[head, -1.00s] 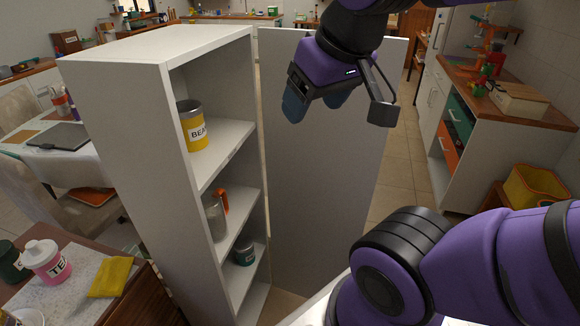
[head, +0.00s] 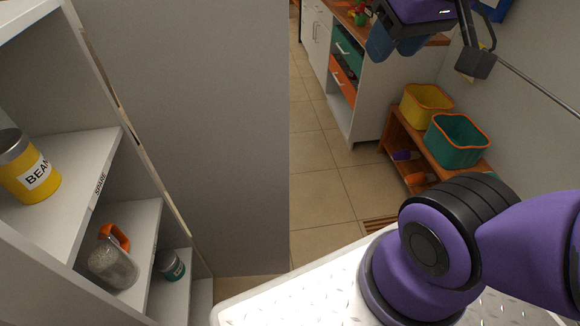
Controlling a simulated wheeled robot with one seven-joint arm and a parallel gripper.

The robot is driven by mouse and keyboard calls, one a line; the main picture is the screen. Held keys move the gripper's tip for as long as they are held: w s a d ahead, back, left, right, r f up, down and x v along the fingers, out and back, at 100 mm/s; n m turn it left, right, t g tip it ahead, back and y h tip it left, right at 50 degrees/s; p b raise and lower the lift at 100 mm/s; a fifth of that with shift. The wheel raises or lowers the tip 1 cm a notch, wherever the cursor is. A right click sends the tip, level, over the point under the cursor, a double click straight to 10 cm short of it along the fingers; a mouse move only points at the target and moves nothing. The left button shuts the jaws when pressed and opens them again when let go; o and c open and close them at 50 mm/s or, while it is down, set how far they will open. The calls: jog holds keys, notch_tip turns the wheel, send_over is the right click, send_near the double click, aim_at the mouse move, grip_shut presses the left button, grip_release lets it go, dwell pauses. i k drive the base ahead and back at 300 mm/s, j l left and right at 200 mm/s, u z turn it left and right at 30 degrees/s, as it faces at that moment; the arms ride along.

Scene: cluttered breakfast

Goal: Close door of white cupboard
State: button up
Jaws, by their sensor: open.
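The white cupboard (head: 95,150) stands at the left of the head view, with its shelves facing right. Its door (head: 215,130) is swung wide open, a tall flat grey-looking panel beside the cupboard's far side edge. My gripper (head: 385,45) is at the top right, to the right of the door's free edge and apart from it in the picture. Its blue fingertips overlap in this view, and the gripper is open with nothing seen between the fingers. The upper part of the gripper is cut off by the frame.
A yellow tin (head: 30,170), a glass jar with an orange handle (head: 112,262) and a small green tin (head: 170,265) stand on the shelves. A low wooden shelf with a yellow bin (head: 425,105) and a teal bin (head: 458,140) is at right. Tiled floor (head: 335,190) lies clear between.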

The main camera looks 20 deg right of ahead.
aim_at(203, 86)
jog(key=l+z, duration=0.1)
jog(key=z, duration=0.3)
jog(key=i+z, duration=0.15)
jog(key=z, duration=0.25)
jog(key=i+l+z, duration=0.1)
jog(key=z, duration=0.65)
jog(key=i+j+u, duration=0.1)
jog(key=i+u, duration=0.2)
jog(key=i, duration=0.35)
jog(key=i+l+u, duration=0.1)
jog(key=i+u, duration=0.2)
jog(key=i, duration=0.3)
jog(key=i+l+u, duration=0.2)
jog(key=i+u, duration=0.15)
jog(key=i, duration=0.25)
jog(key=i+u, duration=0.4)
jog(key=i+l+u, duration=0.1)
jog(key=i+u, duration=0.25)
jog(key=i+l+u, duration=0.25)
jog(key=i+u, duration=0.15)
jog(key=u, duration=2.95)
jog(key=l+z, duration=0.25)
jog(key=l, duration=0.65)
